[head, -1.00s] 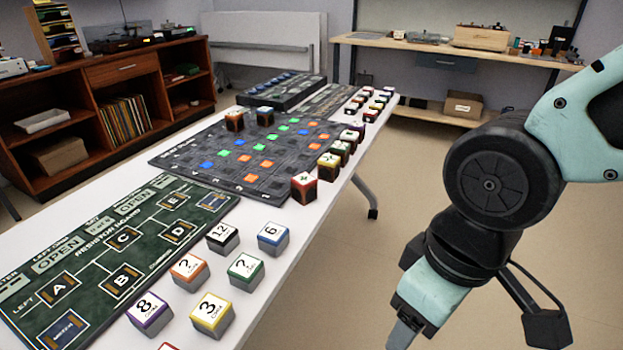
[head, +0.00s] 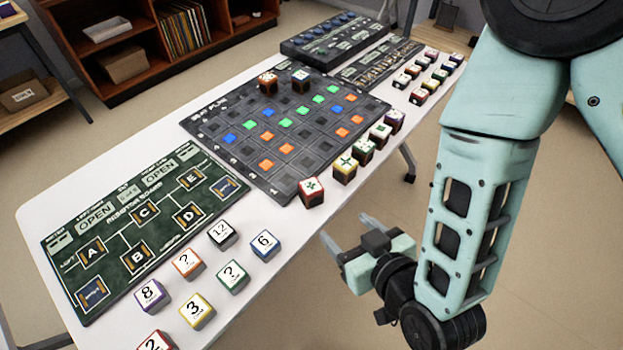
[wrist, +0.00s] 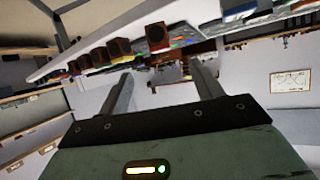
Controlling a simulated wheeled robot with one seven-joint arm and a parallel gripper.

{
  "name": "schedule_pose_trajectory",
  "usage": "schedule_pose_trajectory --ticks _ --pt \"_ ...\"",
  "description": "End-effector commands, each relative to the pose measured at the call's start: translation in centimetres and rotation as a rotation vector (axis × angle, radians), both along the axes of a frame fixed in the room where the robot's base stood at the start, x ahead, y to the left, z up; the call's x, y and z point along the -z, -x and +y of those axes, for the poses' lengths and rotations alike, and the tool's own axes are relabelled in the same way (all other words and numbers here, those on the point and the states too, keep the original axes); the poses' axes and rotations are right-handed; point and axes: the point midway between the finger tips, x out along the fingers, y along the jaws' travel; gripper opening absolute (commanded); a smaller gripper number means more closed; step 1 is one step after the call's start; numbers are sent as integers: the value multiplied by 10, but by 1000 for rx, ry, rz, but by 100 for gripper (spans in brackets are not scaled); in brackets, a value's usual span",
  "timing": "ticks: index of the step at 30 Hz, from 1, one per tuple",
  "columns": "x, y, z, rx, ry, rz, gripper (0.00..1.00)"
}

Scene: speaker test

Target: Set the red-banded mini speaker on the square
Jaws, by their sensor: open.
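The board has many square cells; I cannot tell which is the square.
A yellow-banded cube (head: 345,169) and several others continue the row. Two cubes (head: 268,83) (head: 300,80) stand on the board's far end. Several numbered blocks (head: 197,310) lie at the near end beside a green board (head: 143,225). The floor right of the table is clear.

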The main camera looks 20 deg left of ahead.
Motion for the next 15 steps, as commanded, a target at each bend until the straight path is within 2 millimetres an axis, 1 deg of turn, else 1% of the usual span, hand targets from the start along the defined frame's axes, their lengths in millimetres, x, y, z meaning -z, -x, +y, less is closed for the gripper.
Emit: schedule_pose_trajectory --ticks 1,5,15 --pt "-4 3 -1 2 -6 -17 65" --pt "-5 3 -2 9 -23 -51 65" --pt "10 -12 13 11 -30 -59 65"
